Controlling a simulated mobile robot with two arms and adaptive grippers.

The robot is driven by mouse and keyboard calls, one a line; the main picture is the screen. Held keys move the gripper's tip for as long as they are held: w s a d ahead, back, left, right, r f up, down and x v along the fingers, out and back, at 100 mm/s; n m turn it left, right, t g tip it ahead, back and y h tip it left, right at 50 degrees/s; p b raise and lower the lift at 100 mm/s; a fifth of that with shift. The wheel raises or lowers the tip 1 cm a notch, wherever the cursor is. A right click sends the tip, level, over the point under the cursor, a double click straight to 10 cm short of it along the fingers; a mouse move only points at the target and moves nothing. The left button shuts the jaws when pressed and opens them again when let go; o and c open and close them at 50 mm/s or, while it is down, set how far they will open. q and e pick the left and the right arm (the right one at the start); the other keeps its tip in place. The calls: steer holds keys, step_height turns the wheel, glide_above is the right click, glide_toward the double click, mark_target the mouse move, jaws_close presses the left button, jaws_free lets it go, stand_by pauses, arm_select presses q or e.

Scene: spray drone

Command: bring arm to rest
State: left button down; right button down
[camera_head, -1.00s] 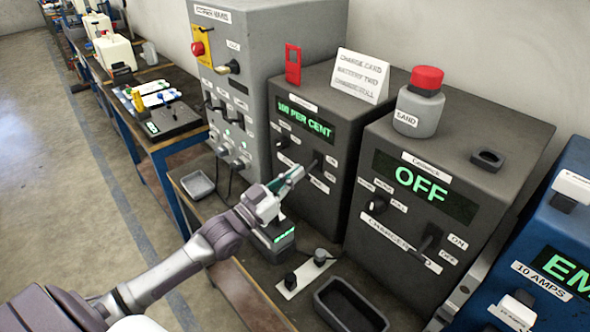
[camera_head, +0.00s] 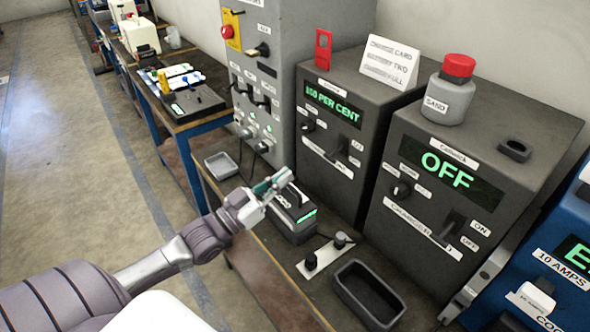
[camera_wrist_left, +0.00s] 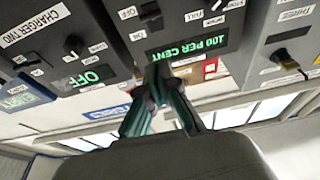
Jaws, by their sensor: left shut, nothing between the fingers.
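My left arm comes in from the lower left in the head view. Its gripper (camera_head: 272,183) is shut and empty, in front of the dark charger (camera_head: 330,165) with the lit percent display. In the head view it overlaps a small dark box with a handle and green display (camera_head: 294,222); whether they touch I cannot tell. In the left wrist view the shut fingers (camera_wrist_left: 158,78) point toward the charger front, whose display (camera_wrist_left: 188,47) reads 100 PER CENT. I do not see my right gripper.
A second charger (camera_head: 436,225) reads OFF, with a red-capped sand bottle (camera_head: 450,92) on top. A grey tray (camera_head: 221,166), a black tray (camera_head: 368,294) and a plate with knobs (camera_head: 326,257) lie on the bench. A blue machine (camera_head: 560,270) stands right. The floor at left is clear.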

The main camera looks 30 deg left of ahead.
arm_select(q)
steer(key=shift+s+a+f, duration=0.15)
steer(key=shift+s, duration=0.2)
arm_select(e)
steer(key=shift+s+f, duration=0.15)
steer(key=shift+s, duration=0.75)
